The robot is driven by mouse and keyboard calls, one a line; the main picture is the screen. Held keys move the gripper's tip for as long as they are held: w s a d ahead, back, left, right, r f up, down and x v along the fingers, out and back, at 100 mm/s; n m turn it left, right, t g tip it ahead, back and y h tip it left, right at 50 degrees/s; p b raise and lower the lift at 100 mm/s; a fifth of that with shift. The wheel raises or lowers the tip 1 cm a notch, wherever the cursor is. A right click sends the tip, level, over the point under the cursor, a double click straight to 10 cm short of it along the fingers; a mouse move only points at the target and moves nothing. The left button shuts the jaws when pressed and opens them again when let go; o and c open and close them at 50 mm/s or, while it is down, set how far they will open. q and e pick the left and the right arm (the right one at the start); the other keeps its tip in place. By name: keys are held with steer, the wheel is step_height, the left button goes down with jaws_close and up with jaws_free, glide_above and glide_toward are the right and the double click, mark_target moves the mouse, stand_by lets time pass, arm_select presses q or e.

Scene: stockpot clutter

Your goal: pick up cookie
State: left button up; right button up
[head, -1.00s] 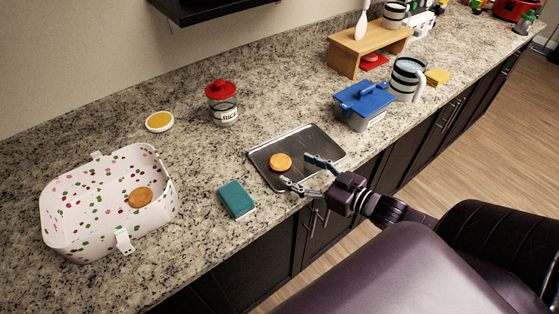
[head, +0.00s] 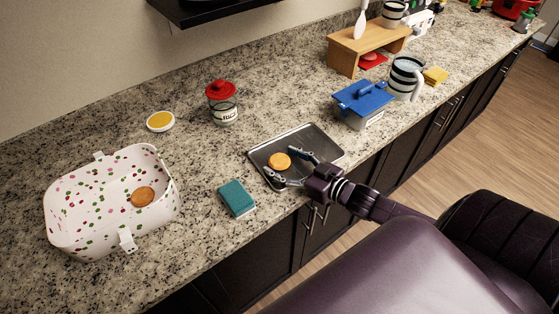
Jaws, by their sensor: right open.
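An orange-brown cookie (head: 279,161) lies on a dark metal tray (head: 322,144) on the counter. My right gripper (head: 286,168) is open over the tray, its two fingers reaching toward the cookie from the lower right. One fingertip is at the cookie's right side and the other is just below it. I cannot tell whether they touch it. A second round brown cookie (head: 142,196) lies inside the white spotted lunch box (head: 80,212) at the left. My left gripper is not in view.
A teal sponge (head: 237,198) lies left of the tray. A blue-lidded container (head: 363,104) stands to its right. Behind are a red-lidded jar (head: 222,104) and a yellow-topped round dish (head: 160,121). A striped pitcher (head: 406,77) and a wooden stand (head: 368,45) are farther right.

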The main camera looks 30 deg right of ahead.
steer(key=c, duration=1)
steer(key=shift+c, duration=0.2)
steer(key=shift+r, duration=0.1)
